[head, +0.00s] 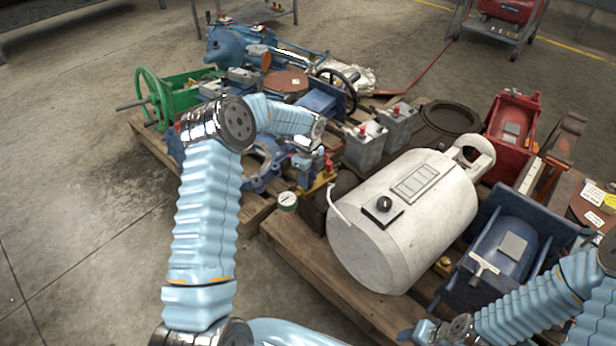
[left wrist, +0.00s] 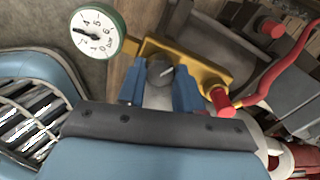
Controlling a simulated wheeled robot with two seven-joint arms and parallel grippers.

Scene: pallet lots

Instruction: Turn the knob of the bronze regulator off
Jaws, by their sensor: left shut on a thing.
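The bronze regulator (left wrist: 207,66) has a yellow-bronze body, a green-rimmed pressure gauge (left wrist: 97,33) on its left and a red cap (left wrist: 222,100) on its right in the left wrist view. In the head view the regulator (head: 320,186) sits at the pallet's near edge, partly hidden by my left gripper (head: 316,167). Its grey round knob (left wrist: 160,71) with a white pointer line lies between the blue fingers of my left gripper (left wrist: 158,84), which is shut on it. My right gripper (head: 428,330) is low at the right, away from the regulator; its fingers are unclear.
Open concrete floor lies to the left.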

